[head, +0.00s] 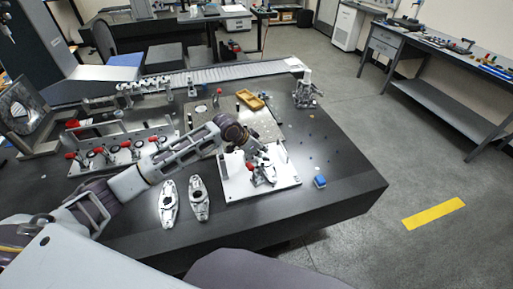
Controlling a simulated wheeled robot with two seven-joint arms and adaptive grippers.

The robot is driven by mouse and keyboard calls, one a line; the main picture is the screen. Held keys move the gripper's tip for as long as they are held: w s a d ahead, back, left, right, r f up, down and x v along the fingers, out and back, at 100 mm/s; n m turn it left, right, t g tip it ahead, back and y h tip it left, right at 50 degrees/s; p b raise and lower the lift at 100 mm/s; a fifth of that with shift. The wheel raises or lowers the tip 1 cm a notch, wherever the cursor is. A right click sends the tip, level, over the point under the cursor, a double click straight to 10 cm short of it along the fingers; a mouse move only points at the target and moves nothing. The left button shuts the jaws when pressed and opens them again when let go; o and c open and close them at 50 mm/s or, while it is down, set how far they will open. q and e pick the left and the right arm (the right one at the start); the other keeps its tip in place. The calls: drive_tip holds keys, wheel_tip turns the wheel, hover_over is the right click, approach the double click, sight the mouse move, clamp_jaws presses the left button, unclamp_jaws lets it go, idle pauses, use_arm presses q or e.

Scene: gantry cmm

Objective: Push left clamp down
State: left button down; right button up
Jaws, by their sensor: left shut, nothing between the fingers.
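The white fixture plate (232,188) lies flat on the dark table near its front right. A small clamp with a red handle tip (250,167) stands on the left part of the plate. A pale metal part (264,177) sits beside it, partly hidden. My left arm reaches in from the left across the table. My left gripper (265,159) is shut and empty, pointing down over the plate, close to the clamp. I cannot tell whether it touches the clamp, nor the clamp's exact angle. My right gripper is not in view.
Two pale oval parts (200,199) lie on the table left of the plate. A blue block (320,182) lies to its right. Several red-handled clamps stand on a rack (118,157) at the left. A yellow tray (250,99) lies behind. The table's right corner is clear.

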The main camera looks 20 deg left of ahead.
sight(253, 170)
use_arm(q)
drive_tip(key=shift+x, duration=1.35)
drive_tip(key=shift+s+a+f+p, duration=0.25)
drive_tip(key=shift+s+a+p, duration=0.05)
drive_tip(key=shift+s+a, duration=0.4)
drive_tip(key=shift+s+a+f+p, duration=0.3)
drive_tip(key=shift+s+a, duration=0.3)
drive_tip(key=shift+s, duration=0.2)
